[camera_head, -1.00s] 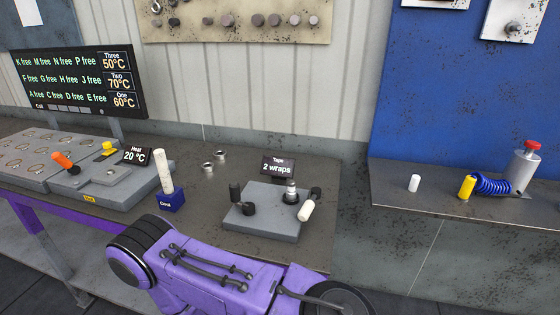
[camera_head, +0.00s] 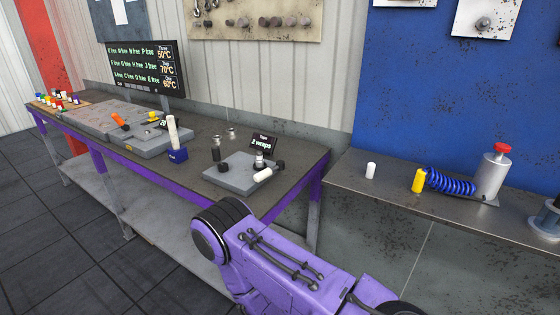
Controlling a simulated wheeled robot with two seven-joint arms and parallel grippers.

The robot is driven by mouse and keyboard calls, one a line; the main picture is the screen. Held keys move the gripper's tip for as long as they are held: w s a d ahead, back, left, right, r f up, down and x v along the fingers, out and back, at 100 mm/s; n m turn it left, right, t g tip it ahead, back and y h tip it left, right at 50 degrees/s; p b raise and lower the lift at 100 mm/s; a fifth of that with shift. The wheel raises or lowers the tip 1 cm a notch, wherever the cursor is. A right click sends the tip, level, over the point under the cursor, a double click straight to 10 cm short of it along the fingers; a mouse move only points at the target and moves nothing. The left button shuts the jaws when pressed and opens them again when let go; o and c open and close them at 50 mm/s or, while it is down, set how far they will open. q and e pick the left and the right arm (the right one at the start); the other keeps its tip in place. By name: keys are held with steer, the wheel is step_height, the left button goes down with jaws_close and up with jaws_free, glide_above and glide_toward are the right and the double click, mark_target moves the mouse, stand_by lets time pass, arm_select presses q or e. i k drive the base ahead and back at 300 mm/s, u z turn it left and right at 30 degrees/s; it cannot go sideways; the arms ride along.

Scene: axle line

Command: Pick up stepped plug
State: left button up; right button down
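A small silver stepped piece (camera_head: 259,161) stands upright on the grey plate (camera_head: 236,182) by the "Tape 2 wraps" sign; it looks like a stepped plug, but it is too small to be sure. A white roll (camera_head: 263,175) and dark knobs (camera_head: 216,154) are beside it on the plate. Two small metal rings (camera_head: 231,133) are on the bench behind the plate. Neither of my grippers is in view. A purple link of one of my arms crosses the bottom middle of the picture, in front of the bench.
On the right shelf (camera_head: 400,202) are a white cylinder (camera_head: 370,171), a yellow-ended blue hose (camera_head: 450,182) and a red-topped canister (camera_head: 491,174). Open floor lies left.

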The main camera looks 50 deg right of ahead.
mark_target(260, 162)
steer(key=z, duration=1.5)
